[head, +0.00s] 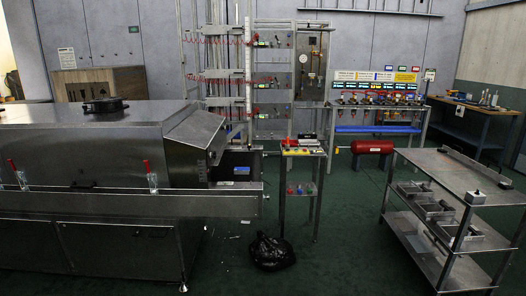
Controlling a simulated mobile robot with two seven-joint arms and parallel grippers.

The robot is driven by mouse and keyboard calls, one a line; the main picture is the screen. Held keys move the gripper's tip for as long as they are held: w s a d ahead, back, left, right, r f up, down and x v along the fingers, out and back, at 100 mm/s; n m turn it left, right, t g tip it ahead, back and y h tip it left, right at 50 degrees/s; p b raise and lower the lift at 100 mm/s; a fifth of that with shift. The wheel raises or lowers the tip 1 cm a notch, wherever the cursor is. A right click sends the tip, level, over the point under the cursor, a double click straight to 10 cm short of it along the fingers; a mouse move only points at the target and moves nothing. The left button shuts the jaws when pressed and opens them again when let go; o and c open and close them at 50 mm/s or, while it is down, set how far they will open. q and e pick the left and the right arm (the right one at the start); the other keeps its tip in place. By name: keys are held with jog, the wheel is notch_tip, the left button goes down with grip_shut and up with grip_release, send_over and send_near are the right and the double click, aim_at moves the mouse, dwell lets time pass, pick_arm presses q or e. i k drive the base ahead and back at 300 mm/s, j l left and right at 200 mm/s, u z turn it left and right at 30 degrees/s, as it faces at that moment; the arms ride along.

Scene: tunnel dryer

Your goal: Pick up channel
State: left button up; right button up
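A long, thin dark metal piece (464,165) lies along the far right side of the top shelf of the steel cart (432,168). It may be the channel, but it is too small and dim to be sure of its shape. Neither of my grippers shows in the head view.
The steel tunnel dryer (90,150) fills the left side. A narrow stand (302,150) is in the middle, with a black bag (271,252) on the floor before it. A red cylinder (372,147) is beyond the cart. Green floor (345,245) is clear between bag and cart.

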aim_at(238, 170)
jog(key=i+l+u, duration=0.1)
jog(key=i, duration=1.3)
jog(key=i+j+u, duration=0.1)
jog(key=i, duration=1.25)
jog(key=i+j+z, duration=0.1)
jog(key=i, duration=0.25)
jog(key=i+j+z, duration=0.1)
jog(key=i+j, duration=0.2)
